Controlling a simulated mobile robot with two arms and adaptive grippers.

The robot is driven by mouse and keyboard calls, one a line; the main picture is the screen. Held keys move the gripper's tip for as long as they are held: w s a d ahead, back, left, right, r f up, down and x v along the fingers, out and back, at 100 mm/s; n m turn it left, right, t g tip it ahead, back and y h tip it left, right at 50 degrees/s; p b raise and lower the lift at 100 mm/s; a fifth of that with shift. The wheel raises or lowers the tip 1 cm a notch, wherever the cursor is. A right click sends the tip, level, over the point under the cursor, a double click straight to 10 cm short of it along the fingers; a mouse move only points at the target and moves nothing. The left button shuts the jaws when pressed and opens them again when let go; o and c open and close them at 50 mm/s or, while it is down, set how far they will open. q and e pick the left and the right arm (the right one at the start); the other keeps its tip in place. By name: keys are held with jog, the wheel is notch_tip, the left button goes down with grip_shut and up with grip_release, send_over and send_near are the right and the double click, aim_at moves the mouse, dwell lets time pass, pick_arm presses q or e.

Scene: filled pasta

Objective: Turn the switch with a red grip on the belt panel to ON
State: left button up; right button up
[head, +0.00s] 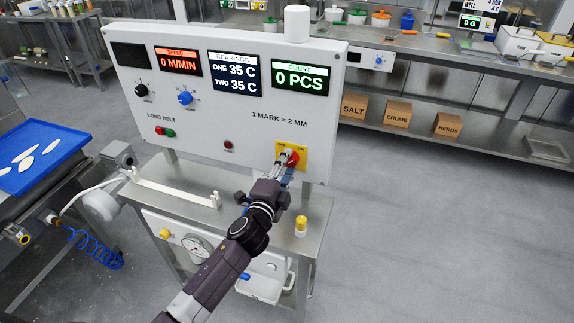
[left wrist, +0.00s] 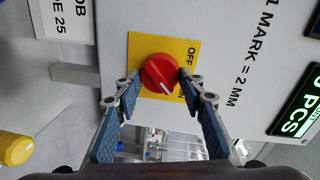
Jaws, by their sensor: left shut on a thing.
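The switch's red grip (head: 293,158) is on a yellow plate (head: 303,149) at the lower right of the white belt panel (head: 215,122). The red grip (left wrist: 159,72) shows from close up in the left wrist view, with OFF and ON printed on the plate. Its white mark slants to the lower right in that view, on the ON side. My left gripper (head: 283,161) is at the switch. In the left wrist view its fingers (left wrist: 160,80) are shut on the red grip, one on each side. My right gripper is not in view.
Black and blue knobs (head: 185,98) and small buttons sit on the same panel. A blue tray (head: 38,150) is at left. Open floor lies to the right.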

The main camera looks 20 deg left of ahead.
pick_arm(q)
jog(key=o, duration=1.2)
jog(key=shift+c, duration=0.2)
jog(key=s, duration=1.2)
jog(key=shift+a+r, duration=0.2)
jog(key=shift+r, duration=0.2)
